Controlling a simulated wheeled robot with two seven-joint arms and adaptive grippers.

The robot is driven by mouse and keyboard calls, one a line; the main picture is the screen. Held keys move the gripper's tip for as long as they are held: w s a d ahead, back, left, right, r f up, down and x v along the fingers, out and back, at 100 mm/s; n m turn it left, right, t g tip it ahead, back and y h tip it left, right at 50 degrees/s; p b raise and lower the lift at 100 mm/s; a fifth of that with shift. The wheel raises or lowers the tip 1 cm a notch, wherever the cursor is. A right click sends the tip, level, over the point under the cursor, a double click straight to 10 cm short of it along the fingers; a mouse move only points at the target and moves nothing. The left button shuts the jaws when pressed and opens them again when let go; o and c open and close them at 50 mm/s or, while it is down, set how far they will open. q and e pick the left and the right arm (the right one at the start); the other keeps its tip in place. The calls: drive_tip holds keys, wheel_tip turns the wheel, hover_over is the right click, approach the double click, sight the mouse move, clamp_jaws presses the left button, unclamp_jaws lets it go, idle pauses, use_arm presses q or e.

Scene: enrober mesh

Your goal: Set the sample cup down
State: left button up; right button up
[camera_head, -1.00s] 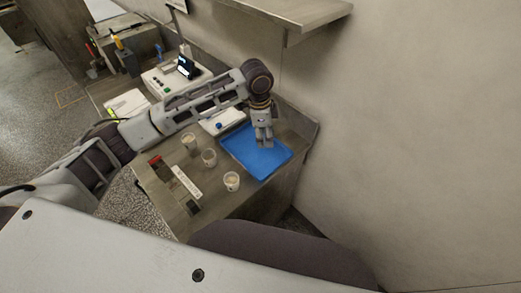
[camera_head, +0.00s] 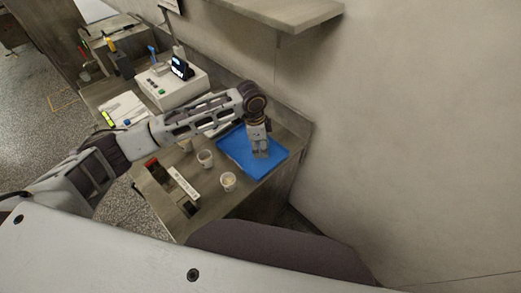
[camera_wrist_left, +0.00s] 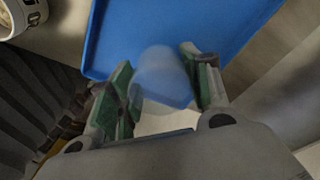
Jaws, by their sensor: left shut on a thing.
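My left gripper (camera_head: 260,153) points down over the blue tray (camera_head: 234,150) on the bench. In the left wrist view its fingers (camera_wrist_left: 163,88) are shut on a pale translucent cup (camera_wrist_left: 163,72), the sample cup. The cup shows against the blue tray (camera_wrist_left: 220,25). I cannot tell whether its base touches the tray. In the head view the held cup is too small to make out. My right gripper is not in view.
Two clear cups, one (camera_head: 205,158) and a nearer one (camera_head: 228,181), stand left of the tray. Another cup is partly hidden behind my arm. A white label strip (camera_head: 184,182) lies farther left. A wall rises at the right, with a shelf (camera_head: 285,12) above.

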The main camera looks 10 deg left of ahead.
sight(260, 150)
use_arm(q)
drive_tip(key=shift+f, duration=1.5)
drive_tip(key=shift+f, duration=0.1)
drive_tip(key=o, duration=1)
drive_tip(key=shift+o, duration=0.2)
wheel_tip(260, 150, up, 12)
drive_tip(key=a+b, duration=0.1)
drive_tip(key=shift+s+a, duration=0.15)
drive_tip(key=shift+a, duration=0.05)
